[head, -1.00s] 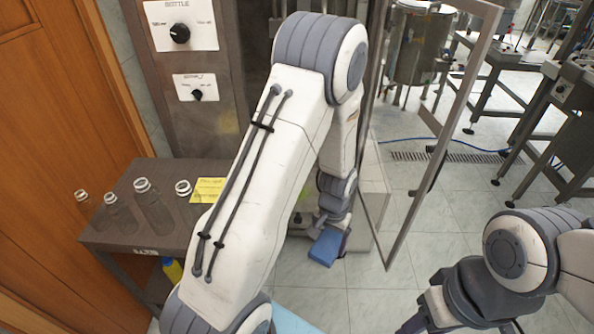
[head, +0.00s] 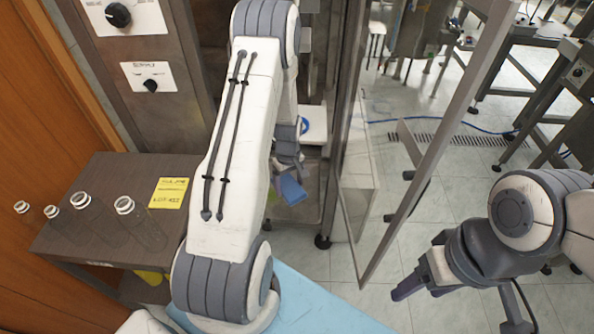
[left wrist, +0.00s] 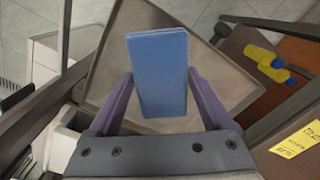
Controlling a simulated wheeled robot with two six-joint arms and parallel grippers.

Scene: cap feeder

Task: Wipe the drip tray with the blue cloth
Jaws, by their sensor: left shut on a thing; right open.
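My left gripper (head: 288,172) is shut on the blue cloth (head: 292,191), a folded pad. In the left wrist view the cloth (left wrist: 158,75) stands out between the two fingers of the gripper (left wrist: 160,88). The drip tray (left wrist: 222,88) is the grey-brown square surface with a raised rim behind the cloth there. In the head view, part of the tray (head: 308,208) shows around the cloth inside the machine, and my arm hides the rest. I cannot tell whether the cloth touches the tray. My right gripper (head: 418,291) is open and empty at the lower right, away from the tray.
An open door frame (head: 432,150) stands right of the machine opening. At left, a dark side table (head: 105,225) carries several clear bottles and a yellow note (head: 168,193). Yellow bottles (left wrist: 265,57) show below it. Tiled floor is clear between the door and my right arm.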

